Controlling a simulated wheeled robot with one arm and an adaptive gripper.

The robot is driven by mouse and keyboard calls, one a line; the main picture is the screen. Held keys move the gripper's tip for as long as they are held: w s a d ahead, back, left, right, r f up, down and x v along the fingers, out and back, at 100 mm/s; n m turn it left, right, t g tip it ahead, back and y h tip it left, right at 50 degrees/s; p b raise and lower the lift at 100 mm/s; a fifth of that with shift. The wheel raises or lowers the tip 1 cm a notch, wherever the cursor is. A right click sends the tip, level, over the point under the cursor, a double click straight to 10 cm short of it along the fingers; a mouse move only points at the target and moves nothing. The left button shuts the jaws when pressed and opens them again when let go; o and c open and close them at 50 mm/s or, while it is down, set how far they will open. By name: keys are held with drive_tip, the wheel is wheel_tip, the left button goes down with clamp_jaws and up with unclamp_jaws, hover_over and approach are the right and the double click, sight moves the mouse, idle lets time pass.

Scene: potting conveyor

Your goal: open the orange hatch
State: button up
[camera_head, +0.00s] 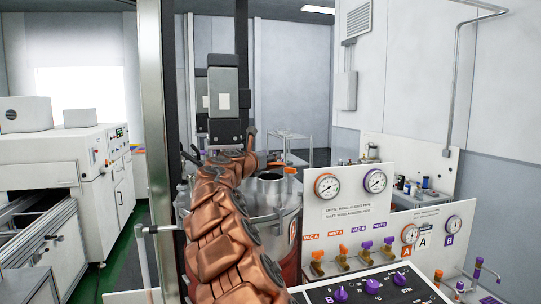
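A steel vessel (284,222) stands just right of my copper-coloured arm, which hides its left side. On its lid is a round port with a dark opening (269,177). Small orange parts (290,170) show at the back of the lid, close to the far end of my arm; I cannot tell which of them belongs to the orange hatch or how it stands.
A white panel with gauges (347,205) stands right of the vessel. Below it are small orange- and purple-handled valves (342,250) and a dark control box with purple knobs (371,286). A white machine (70,165) stands at the left, with green floor (122,255) between.

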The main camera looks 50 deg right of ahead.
drive_tip(key=shift+o, duration=0.3)
drive_tip(key=shift+w+f, duration=0.25)
drive_tip(key=shift+w, duration=0.1)
drive_tip(key=shift+s+r, duration=0.1)
drive_tip(key=shift+s+r, duration=0.1)
drive_tip(key=shift+r, duration=0.05)
drive_tip(key=shift+d, duration=0.1)
